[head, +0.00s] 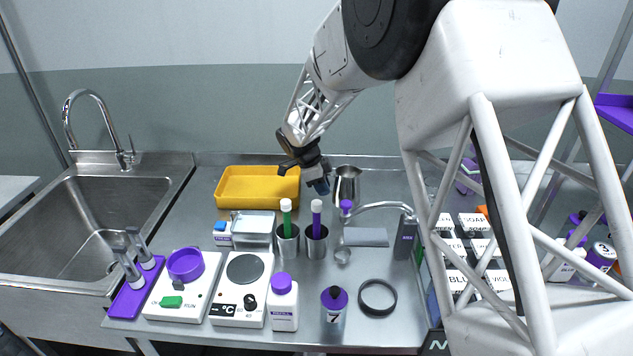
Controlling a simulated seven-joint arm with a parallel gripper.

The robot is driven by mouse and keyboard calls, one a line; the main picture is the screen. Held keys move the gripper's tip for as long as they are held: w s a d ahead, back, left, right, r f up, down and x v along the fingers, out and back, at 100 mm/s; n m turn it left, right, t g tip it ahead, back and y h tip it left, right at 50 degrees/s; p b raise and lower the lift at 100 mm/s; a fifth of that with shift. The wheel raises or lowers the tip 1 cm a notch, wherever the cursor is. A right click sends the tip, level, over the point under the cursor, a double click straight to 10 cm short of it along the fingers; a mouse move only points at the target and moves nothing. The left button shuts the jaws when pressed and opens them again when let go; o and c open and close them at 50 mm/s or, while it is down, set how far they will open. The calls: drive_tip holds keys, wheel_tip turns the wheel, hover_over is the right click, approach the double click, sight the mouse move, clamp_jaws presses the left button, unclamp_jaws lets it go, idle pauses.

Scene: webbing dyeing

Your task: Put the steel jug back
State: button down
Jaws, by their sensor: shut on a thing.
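The steel jug (347,187) is upright at the back of the steel worktop, right of the yellow tray. My gripper (321,186) reaches down from above at the jug's left side and is shut on it. The jug's handle and the exact grip are hidden by the fingers. I cannot tell whether the jug's base touches the worktop.
Two steel cups (288,246) with green and purple tools stand in front of the jug. A yellow tray (258,188) lies left. A curved spout (378,207), grey pad (365,237) and black ring (377,297) are nearby. The sink (95,225) is far left.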

drive_tip(key=w, duration=0.3)
drive_tip(key=w+a, duration=0.1)
drive_tip(key=w, duration=0.2)
drive_tip(key=w+a+f, duration=0.1)
drive_tip(key=w, duration=0.2)
drive_tip(key=shift+w+a, duration=0.15)
drive_tip(key=shift+a, duration=0.05)
drive_tip(key=shift+f, duration=1.7)
drive_tip(key=shift+f, duration=0.1)
drive_tip(key=c, duration=1.1)
unclamp_jaws()
drive_tip(key=v, duration=1.2)
